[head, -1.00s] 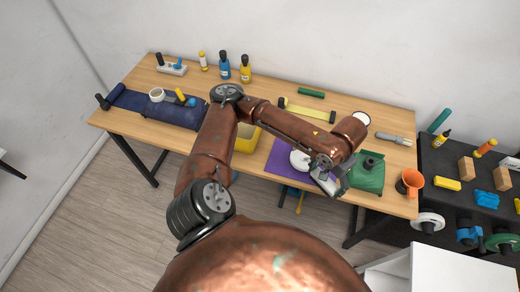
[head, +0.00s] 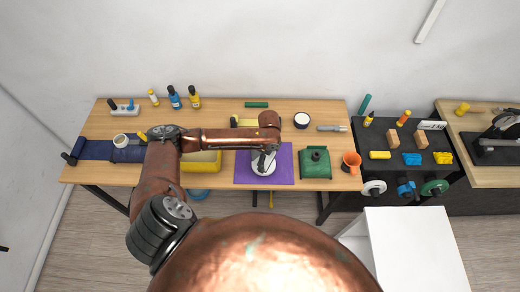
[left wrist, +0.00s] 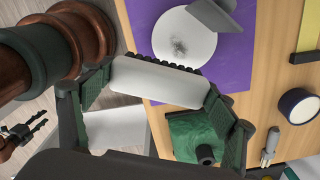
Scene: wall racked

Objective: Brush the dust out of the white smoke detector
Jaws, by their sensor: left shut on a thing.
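The white smoke detector (head: 262,171) lies on a purple mat (head: 284,173) near the table's front edge. In the left wrist view the detector (left wrist: 190,48) is a white disc with a grey dust smudge at its middle. A grey, angled piece (left wrist: 218,14) stands over its upper right part. My left gripper (head: 265,157) is over the detector in the head view. It is shut on a pale brush (left wrist: 160,82) with a row of black bristles facing the detector. Whether the bristles touch it, I cannot tell. My right gripper (left wrist: 25,131) shows small at the wrist view's left edge.
A yellow bin (head: 203,161) is to the left. A round white-topped tin (head: 302,120) and a grey-handled brush (head: 332,128) lie behind.

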